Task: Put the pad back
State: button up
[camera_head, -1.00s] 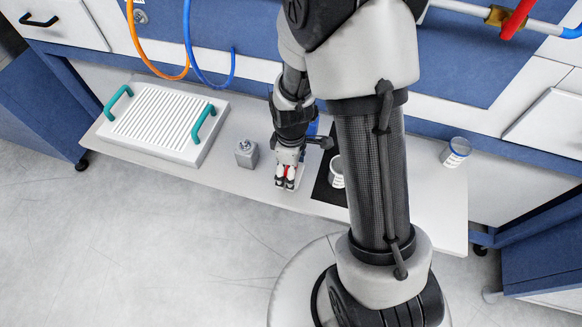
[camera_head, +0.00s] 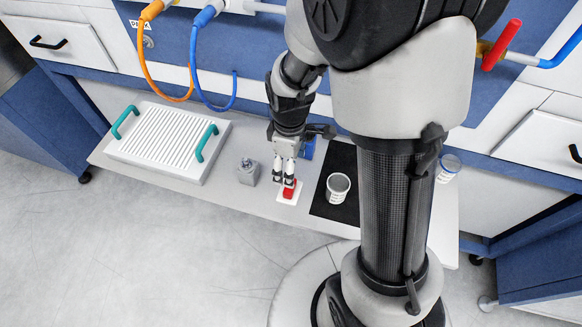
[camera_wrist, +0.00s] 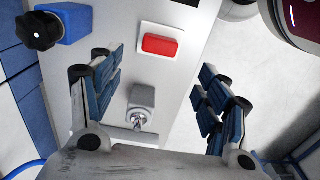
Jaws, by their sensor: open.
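The red pad (camera_head: 289,188) is a small block lying on a white square plate (camera_head: 286,199) on the bench shelf. In the wrist view the red pad (camera_wrist: 160,45) lies flat within the white plate (camera_wrist: 143,29). My gripper (camera_head: 284,182) points down right at the pad in the head view, its fingertips partly covering the pad's far side. In the wrist view my gripper (camera_wrist: 157,92) has its fingers spread wide with nothing held between them, and the pad shows beyond the fingertips. Whether a finger touches the pad is unclear.
A grey metal block with a knob (camera_head: 247,172) stands just left. A slatted white tray with teal handles (camera_head: 155,145) is farther left. A black mat (camera_head: 325,207) with a white cup (camera_head: 338,187) lies right. A blue block with a black knob (camera_wrist: 75,22) stands close by.

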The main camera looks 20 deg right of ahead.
jog(key=s+r+m+t, duration=0.2)
jog(key=s+r+m, duration=0.3)
jog(key=r, duration=0.5)
jog(key=s+r+m+t, duration=0.2)
jog(key=s+r+m, duration=0.3)
jog(key=s+r, duration=0.5)
jog(key=shift+r+m+t, duration=0.3)
jog(key=shift+r+m, duration=0.1)
jog(key=shift+r, duration=0.3)
